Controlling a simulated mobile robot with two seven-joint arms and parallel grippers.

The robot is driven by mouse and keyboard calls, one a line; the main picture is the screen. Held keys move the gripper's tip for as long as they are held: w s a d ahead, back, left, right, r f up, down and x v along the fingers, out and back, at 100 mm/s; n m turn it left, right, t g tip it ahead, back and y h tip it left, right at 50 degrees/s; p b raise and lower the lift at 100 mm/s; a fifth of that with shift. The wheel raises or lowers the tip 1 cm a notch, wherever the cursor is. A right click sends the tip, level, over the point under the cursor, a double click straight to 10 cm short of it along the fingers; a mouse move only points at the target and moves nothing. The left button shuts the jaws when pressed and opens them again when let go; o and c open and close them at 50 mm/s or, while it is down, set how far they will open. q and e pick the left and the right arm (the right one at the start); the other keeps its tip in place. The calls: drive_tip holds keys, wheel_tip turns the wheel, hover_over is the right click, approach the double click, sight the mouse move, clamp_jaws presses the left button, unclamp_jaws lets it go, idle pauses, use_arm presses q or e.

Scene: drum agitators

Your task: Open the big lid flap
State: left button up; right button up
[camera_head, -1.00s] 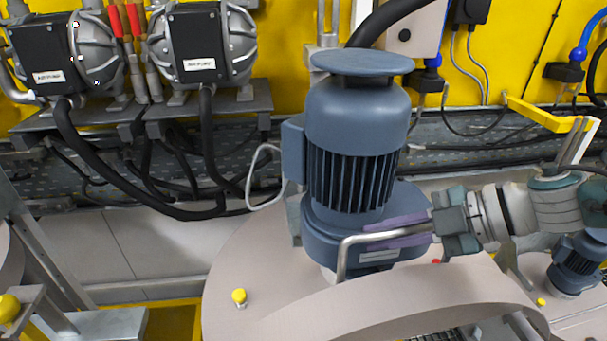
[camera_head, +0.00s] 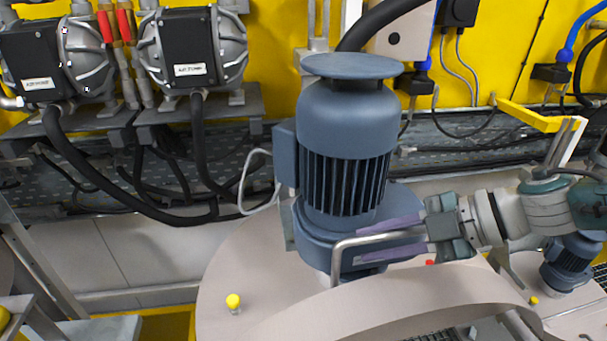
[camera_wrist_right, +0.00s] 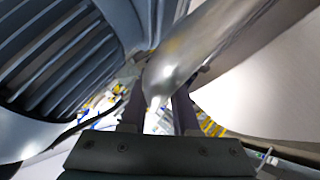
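The big lid flap (camera_head: 400,305) is a beige curved panel at the bottom of the head view, in front of the blue-grey agitator motor (camera_head: 345,150). Its bent silver bar handle (camera_head: 338,262) rises beside the motor's base. My right gripper (camera_head: 358,246) comes in from the right, with one purple finger above the bar and one below it. In the right wrist view the silver bar (camera_wrist_right: 185,55) fills the gap between the two fingers, and the gripper (camera_wrist_right: 158,98) looks shut on it. Part of the flap's front is cut off below. My left gripper is not in view.
The motor stands close behind my right fingers. A smaller blue motor (camera_head: 570,262) is at the right, near my arm. A yellow-topped knob (camera_head: 233,301) sits on the beige drum top. Two pumps (camera_head: 192,48) with black hoses are at the back left.

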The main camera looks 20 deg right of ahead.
drive_tip(key=b+v, duration=0.1)
drive_tip(key=v, duration=0.8)
drive_tip(key=shift+f, duration=0.15)
drive_tip(key=shift+s+d+r, duration=0.25)
drive_tip(key=shift+r, duration=0.1)
drive_tip(key=w+a+r+m+t+h+p, duration=0.2)
drive_tip(key=a+r+m+t+h+p, duration=0.3)
drive_tip(key=a+m, duration=0.45)
drive_tip(key=s+a+r+m+g+h+p, duration=0.1)
drive_tip(key=s+m+g, duration=0.6)
drive_tip(key=s, duration=1)
drive_tip(key=shift+a+g+h+p, duration=0.9)
drive_tip(key=shift+a+g, duration=0.1)
drive_tip(key=shift+g, duration=0.2)
